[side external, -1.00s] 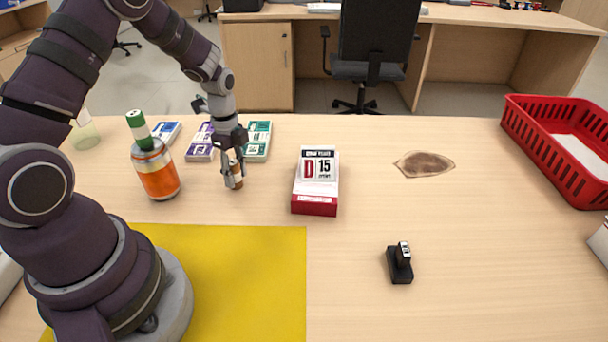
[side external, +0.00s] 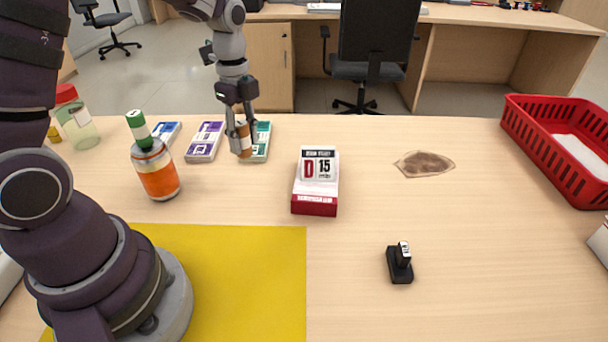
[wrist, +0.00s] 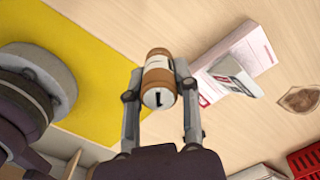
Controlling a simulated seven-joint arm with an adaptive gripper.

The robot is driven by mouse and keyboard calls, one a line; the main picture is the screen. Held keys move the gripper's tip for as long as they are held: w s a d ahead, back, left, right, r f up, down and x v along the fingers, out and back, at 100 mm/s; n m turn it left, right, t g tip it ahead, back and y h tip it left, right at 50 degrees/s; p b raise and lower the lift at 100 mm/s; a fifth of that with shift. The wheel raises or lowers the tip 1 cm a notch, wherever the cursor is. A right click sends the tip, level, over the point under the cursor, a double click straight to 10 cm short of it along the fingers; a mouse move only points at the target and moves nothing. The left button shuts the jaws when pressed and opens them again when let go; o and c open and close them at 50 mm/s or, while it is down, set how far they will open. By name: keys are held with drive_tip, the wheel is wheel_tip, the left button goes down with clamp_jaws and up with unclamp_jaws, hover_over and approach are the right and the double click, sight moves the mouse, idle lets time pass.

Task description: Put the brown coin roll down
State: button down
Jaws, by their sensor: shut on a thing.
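The brown coin roll (side external: 244,140) is brown with a pale band and stands roughly upright between the fingers of my gripper (side external: 243,146). In the side view it appears in front of the left part of the green-and-white stack (side external: 262,141); whether it touches anything below I cannot tell. In the wrist view the coin roll (wrist: 158,77) sits between both fingertips of my gripper (wrist: 159,82), with its pale end facing the camera. My gripper is shut on it.
Purple (side external: 205,142) and blue (side external: 166,133) stacks lie to the left. An orange bottle with a green cap (side external: 157,172), a red-lidded jar (side external: 79,122), a date block (side external: 316,182), a black stamp (side external: 399,264) and a red basket (side external: 545,135) stand around. The middle right counter is mostly clear.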

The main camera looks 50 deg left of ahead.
drive_tip(key=s+d+m, duration=0.3)
drive_tip(key=d+m, duration=0.3)
drive_tip(key=d, duration=0.6)
drive_tip(key=m, duration=0.6)
hover_over(275, 322)
drive_tip(key=w, duration=0.1)
drive_tip(key=f, duration=0.7)
drive_tip(key=s+f, duration=0.1)
drive_tip(key=f, duration=0.1)
drive_tip(key=shift+f, duration=0.35)
drive_tip(key=c, duration=0.8)
unclamp_jaws()
drive_tip(key=shift+f, duration=0.1)
drive_tip(key=shift+c, duration=0.2)
